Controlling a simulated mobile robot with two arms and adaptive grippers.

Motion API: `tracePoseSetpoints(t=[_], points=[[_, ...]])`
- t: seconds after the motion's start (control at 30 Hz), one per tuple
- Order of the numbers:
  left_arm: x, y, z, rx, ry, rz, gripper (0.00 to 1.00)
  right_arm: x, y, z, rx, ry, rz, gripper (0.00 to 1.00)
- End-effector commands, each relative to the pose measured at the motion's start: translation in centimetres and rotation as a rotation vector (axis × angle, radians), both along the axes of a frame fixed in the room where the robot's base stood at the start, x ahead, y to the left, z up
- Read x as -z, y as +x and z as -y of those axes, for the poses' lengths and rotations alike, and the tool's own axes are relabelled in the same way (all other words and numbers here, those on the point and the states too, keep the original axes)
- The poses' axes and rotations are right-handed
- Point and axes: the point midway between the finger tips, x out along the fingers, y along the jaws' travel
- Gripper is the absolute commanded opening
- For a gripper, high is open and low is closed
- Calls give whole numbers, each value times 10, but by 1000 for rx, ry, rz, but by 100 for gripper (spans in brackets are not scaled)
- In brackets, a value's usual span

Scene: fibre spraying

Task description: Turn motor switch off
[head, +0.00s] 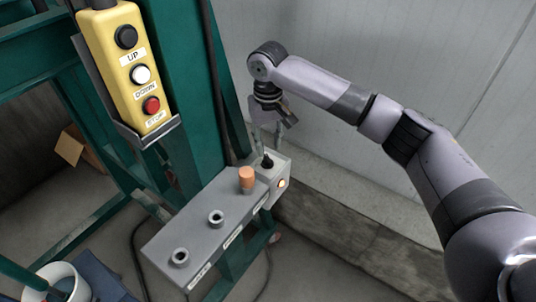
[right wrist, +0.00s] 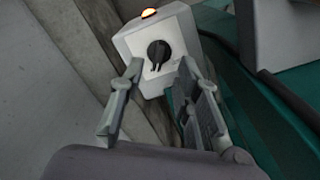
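The lamp (head: 282,183) also glows in the head view. My right gripper (head: 266,138) hangs just above the switch, pointing down. In the right wrist view its two fingers (right wrist: 160,70) are spread apart, one towards each side of the knob, with nothing between them. Whether they touch the box is unclear. My left gripper is out of view.
An orange knob (head: 246,178) and two round sockets are on the box top. A yellow UP/DOWN/STOP pendant (head: 127,70) hangs on the green frame (head: 180,80). A white bucket (head: 57,283) stands lower left. A grey wall (head: 400,60) lies behind my right arm.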

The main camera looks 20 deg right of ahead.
Motion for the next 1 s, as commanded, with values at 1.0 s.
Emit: tracePoseSetpoints(t=[1.0], points=[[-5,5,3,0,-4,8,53,57,0,0,0,0,0,11]])
